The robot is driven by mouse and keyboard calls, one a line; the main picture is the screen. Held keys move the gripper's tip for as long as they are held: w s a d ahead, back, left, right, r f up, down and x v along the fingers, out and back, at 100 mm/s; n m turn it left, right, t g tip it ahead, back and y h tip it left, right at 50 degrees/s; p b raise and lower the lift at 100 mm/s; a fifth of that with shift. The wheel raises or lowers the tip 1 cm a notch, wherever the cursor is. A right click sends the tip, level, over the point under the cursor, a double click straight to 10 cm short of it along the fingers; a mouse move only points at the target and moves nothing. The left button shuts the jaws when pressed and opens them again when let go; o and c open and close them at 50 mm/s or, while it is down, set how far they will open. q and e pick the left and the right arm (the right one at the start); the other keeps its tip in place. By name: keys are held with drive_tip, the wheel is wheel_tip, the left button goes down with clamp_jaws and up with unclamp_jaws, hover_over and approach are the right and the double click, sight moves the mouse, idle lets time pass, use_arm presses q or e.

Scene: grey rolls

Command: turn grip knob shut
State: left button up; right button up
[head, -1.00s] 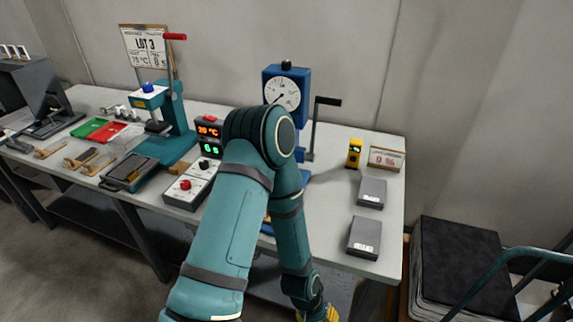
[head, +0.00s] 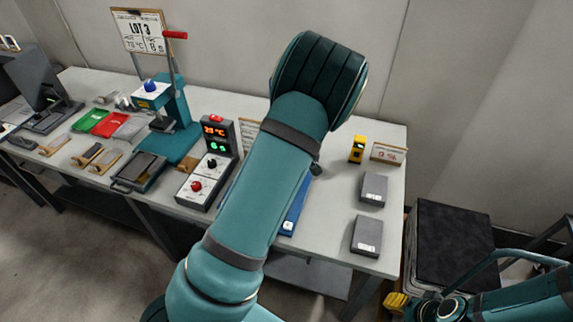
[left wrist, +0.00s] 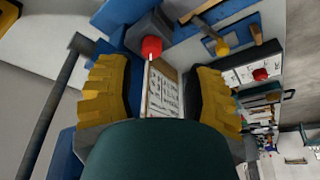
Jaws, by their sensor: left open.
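In the left wrist view a red knob (left wrist: 151,47) on a grey block (left wrist: 150,30) of a blue device shows just beyond my open left gripper (left wrist: 158,75). The knob appears between the fingers, nearer the left one; I see no contact. In the head view my left arm hides its gripper and most of the blue device, leaving part of the blue base (head: 291,212) visible. My right gripper (head: 397,302) is at the bottom right, clear of the table; its yellow fingers show, but not whether they are parted.
A control box (head: 207,165) with another red knob stands left of my arm. A yellow meter (head: 357,149) and two grey boxes (head: 373,189) (head: 367,235) are on the right. A grey bar (left wrist: 48,110) runs beside the left finger in the wrist view. A printed card (left wrist: 162,90) lies beyond the fingers.

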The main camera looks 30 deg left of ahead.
use_arm(q)
drive_tip(key=shift+n, duration=0.4)
drive_tip(key=w+a+f, duration=0.1)
drive_tip(key=f, duration=0.2)
drive_tip(key=w+a+f, duration=0.2)
drive_tip(key=f, duration=0.1)
drive_tip(key=w+a+f, duration=0.1)
drive_tip(key=a+f, duration=0.1)
drive_tip(key=f, duration=0.1)
drive_tip(key=shift+w+f, duration=0.25)
drive_tip(key=shift+f, duration=0.05)
drive_tip(key=shift+o, duration=0.3)
drive_tip(key=shift+y, duration=0.3)
clamp_jaws()
